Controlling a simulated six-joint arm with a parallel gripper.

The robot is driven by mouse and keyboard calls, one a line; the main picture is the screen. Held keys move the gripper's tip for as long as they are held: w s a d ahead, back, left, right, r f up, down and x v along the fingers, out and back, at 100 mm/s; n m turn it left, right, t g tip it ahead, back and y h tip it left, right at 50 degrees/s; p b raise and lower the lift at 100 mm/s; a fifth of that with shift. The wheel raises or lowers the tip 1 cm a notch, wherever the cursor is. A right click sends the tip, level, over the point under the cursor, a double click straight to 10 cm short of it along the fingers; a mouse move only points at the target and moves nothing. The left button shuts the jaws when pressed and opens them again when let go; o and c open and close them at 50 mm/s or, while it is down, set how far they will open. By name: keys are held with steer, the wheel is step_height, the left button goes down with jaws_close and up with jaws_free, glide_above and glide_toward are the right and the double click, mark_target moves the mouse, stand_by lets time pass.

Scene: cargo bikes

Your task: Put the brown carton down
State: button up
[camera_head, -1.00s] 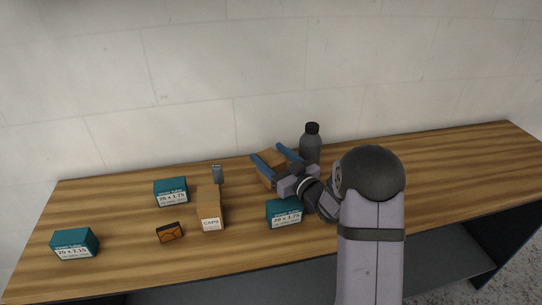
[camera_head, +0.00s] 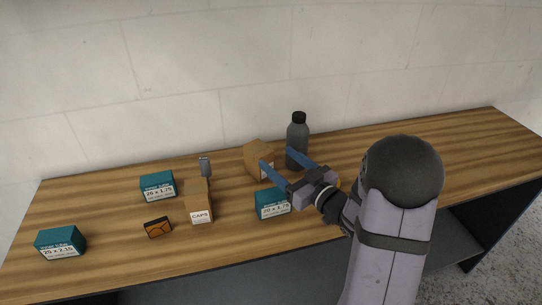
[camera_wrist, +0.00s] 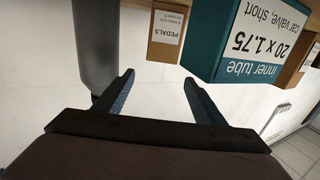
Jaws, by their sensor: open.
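A brown carton (camera_head: 257,156) stands on the wooden table near the wall, left of a dark grey bottle (camera_head: 297,143). The wrist view shows this carton (camera_wrist: 168,28) with a white PEDALS label, tilted in the picture. My gripper (camera_head: 278,157) is open and empty, in front of the carton and to its right. One finger overlaps the carton's right side in the head view. In the wrist view the open fingers (camera_wrist: 162,95) have nothing between them, and the carton is apart from them. A second brown carton (camera_head: 198,201), labelled CAPS, stands further left.
A teal inner tube box (camera_head: 272,204) stands close in front of my gripper; two more teal boxes (camera_head: 158,186) (camera_head: 61,243) are at the left. A small orange-and-black box (camera_head: 157,227) and a small grey item (camera_head: 205,167) are near the CAPS carton. The table's right is clear.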

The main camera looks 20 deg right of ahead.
steer(key=shift+v, duration=0.85)
steer(key=shift+w, duration=0.1)
step_height(320, 180, up, 3)
steer(key=n+g+h+p, duration=0.3)
steer(key=g+h+p, duration=0.3)
steer(key=g+p, duration=0.1)
glide_above(265, 197)
steer(key=shift+r, duration=0.2)
steer(key=s+d+f+m+g, duration=0.1)
steer(key=s+f, duration=0.1)
steer(key=s, duration=0.1)
steer(key=s+d+f+m+g+h, duration=0.1)
steer(key=s+f+m+g, duration=0.1)
steer(key=s+f, duration=0.1)
steer(key=s+d+f+m+g, duration=0.1)
steer(key=s+f, duration=0.1)
steer(key=s, duration=0.2)
steer(key=shift+f+g+h, duration=0.4)
steer(key=s+a+f+m+g+y, duration=0.1)
steer(key=s+f+m+g, duration=0.1)
steer(key=s, duration=0.3)
steer(key=s+a+f+m+g, duration=0.1)
steer(key=s+m+g, duration=0.15)
steer(key=s, duration=0.25)
step_height(265, 197, down, 28)
steer(key=b, duration=2.8)
steer(key=shift+s+d+f+n+b, duration=0.15)
steer(key=shift+d+n+b, duration=0.05)
steer(key=shift+n+b, duration=0.2)
